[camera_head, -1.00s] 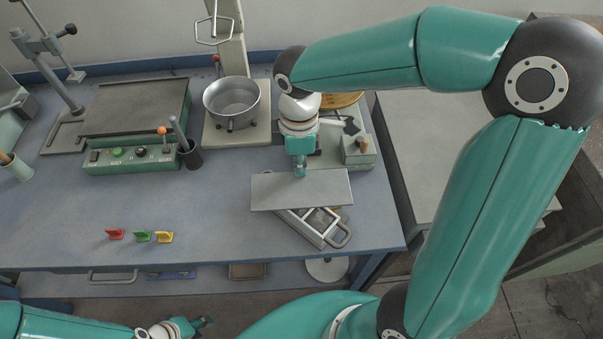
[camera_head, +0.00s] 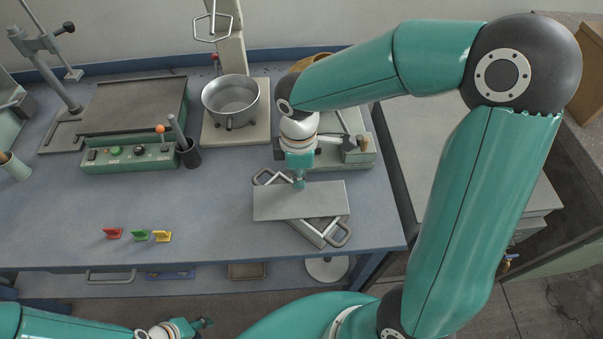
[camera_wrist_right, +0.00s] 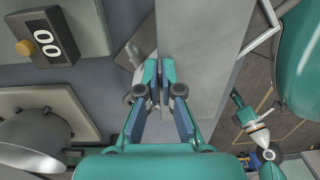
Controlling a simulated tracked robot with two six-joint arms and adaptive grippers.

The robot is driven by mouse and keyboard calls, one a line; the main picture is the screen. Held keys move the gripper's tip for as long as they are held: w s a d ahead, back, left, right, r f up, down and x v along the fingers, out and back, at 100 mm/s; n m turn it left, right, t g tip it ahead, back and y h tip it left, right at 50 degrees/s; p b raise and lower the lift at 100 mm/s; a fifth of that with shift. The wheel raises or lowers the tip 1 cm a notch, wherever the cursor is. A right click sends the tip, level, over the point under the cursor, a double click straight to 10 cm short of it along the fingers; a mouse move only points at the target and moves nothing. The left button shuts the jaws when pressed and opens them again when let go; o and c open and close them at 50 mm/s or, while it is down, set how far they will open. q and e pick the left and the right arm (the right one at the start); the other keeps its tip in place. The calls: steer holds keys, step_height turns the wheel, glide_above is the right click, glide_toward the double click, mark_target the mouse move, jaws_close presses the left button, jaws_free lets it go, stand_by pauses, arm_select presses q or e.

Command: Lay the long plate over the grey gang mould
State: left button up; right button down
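The long plate (camera_head: 300,202) is a flat grey rectangle. It lies level over the middle of the grey gang mould (camera_head: 322,232), whose near end with a loop handle and far handle stick out from under it. The mould sits askew to the plate, and its middle is hidden. My right gripper (camera_head: 299,184) is at the plate's far long edge, shut on it; in the right wrist view the fingers close on the edge of the plate (camera_wrist_right: 205,60). I cannot tell whether plate and mould touch. My left gripper (camera_head: 205,323) is low at the front, off the bench, its fingers too small to read.
A metal pot (camera_head: 230,100) stands on a scale at the back. Red (camera_head: 113,233), green (camera_head: 141,235) and yellow (camera_head: 162,236) pieces lie near the front edge. A green vibrating table (camera_head: 130,120) is at left. The bench middle is clear.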

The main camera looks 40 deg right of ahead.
steer(key=c, duration=1.3)
jaws_free()
steer(key=shift+r+p, duration=0.45)
steer(key=shift+p, duration=0.05)
step_height(320, 180, up, 12)
steer(key=shift+w+f+p, duration=0.1)
steer(key=shift+p, duration=0.2)
